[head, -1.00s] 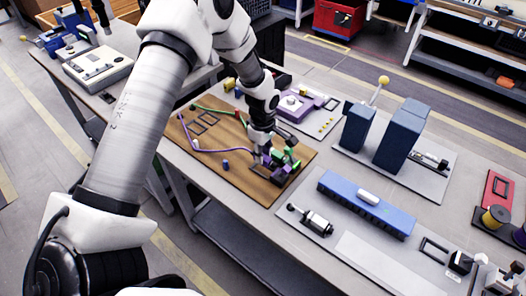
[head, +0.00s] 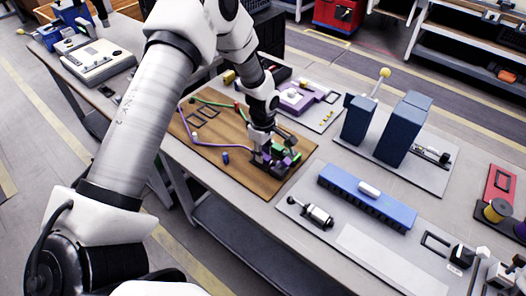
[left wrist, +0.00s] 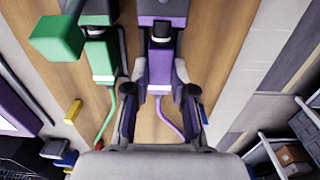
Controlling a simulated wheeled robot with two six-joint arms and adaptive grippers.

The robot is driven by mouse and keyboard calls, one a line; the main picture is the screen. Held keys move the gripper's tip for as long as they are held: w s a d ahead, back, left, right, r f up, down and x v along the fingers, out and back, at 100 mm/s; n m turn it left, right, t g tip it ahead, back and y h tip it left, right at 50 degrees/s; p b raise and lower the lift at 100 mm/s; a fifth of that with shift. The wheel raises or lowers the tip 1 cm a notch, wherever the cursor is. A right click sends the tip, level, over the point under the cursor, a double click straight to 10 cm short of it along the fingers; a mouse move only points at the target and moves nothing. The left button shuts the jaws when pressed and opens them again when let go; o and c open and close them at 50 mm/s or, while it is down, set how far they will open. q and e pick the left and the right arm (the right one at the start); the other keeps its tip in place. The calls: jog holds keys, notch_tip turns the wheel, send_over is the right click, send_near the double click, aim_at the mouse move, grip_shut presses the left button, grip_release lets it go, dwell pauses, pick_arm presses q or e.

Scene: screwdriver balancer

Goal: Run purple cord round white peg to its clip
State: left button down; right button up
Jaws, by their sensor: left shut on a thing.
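My left gripper (head: 268,158) is low over the right end of the wooden board. In the left wrist view its fingers (left wrist: 160,76) are shut on the purple cord's end piece (left wrist: 160,65), a purple block with a white band. A purple and black clip (left wrist: 162,10) is directly ahead of that piece; whether they touch I cannot tell. The purple cord (head: 215,146) runs from the board's left side, bends by the small white peg (head: 194,137), and reaches my gripper. In the wrist view the cord (left wrist: 169,118) trails behind the fingers. My right gripper is out of view.
A green cord (head: 213,102) runs past a red peg (head: 236,107); its end piece (left wrist: 101,60) and a green block (left wrist: 56,38) are close left of my fingers. A blue peg (head: 226,157) stands on the board (head: 235,174).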

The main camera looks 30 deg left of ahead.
pick_arm(q)
jog(key=shift+f, duration=0.6)
jog(key=c, duration=0.9)
grip_release()
notch_tip(320, 180, up, 12)
